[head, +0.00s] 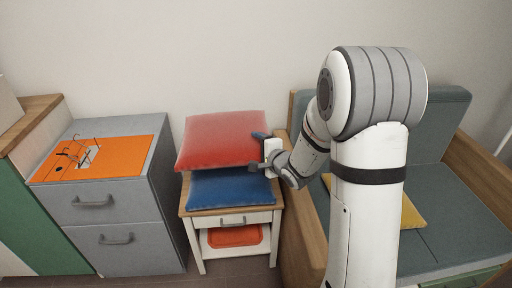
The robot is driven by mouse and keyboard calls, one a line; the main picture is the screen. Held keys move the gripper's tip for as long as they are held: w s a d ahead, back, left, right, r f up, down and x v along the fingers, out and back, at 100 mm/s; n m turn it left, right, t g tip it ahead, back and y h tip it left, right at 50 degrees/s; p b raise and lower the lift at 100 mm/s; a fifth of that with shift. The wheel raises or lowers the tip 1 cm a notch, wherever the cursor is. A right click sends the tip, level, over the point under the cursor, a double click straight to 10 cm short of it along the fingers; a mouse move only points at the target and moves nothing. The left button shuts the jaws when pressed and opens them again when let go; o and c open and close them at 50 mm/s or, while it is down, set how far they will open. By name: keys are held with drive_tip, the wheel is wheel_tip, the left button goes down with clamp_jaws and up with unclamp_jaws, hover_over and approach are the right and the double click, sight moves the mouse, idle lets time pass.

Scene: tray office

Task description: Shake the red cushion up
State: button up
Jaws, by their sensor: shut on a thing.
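The red cushion (222,139) is in the head view, left of the middle, over a blue cushion (232,189). It is tilted, and I cannot tell whether it rests on the blue cushion or hangs just above it. My gripper (262,152) is at the right edge of the red cushion and shut on it. The fingertips are partly hidden. The blue cushion lies on a small wooden-topped side table (202,214).
An orange tray (232,236) sits in the table's lower part. A grey drawer cabinet (128,220) with an orange mat (125,160) stands at left. A grey sofa (440,215) with a yellow cushion (411,214) is at right. The wall is close behind.

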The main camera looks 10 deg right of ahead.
wheel_tip(320, 180, up, 10)
drive_tip(key=p, duration=0.8)
drive_tip(key=shift+f, duration=0.2)
wheel_tip(320, 180, down, 10)
drive_tip(key=b, duration=0.7)
drive_tip(key=shift+r, duration=0.35)
